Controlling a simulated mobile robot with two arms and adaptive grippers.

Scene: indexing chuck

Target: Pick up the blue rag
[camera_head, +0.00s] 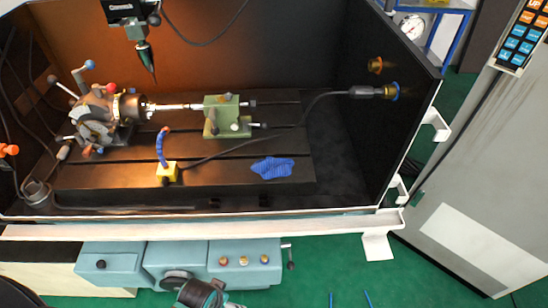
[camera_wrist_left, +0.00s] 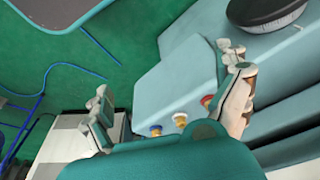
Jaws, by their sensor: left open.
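The blue rag (camera_head: 272,168) lies crumpled on the dark slotted machine table (camera_head: 225,183), right of centre, in the head view. It is not visible in the left wrist view. My left gripper shows in the left wrist view (camera_wrist_left: 167,85) with its two fingers spread apart and nothing between them. In the head view only part of my left wrist shows at the bottom edge, in front of and below the machine, well away from the rag. My right gripper is in neither view.
An indexing chuck (camera_head: 100,110) and a green tailstock (camera_head: 222,117) stand behind the rag. A blue hose on a yellow block (camera_head: 167,171) stands left of it, and a black cable runs behind it. A white front rail (camera_head: 220,226) borders the enclosure. Dark side wall (camera_head: 385,110) at right.

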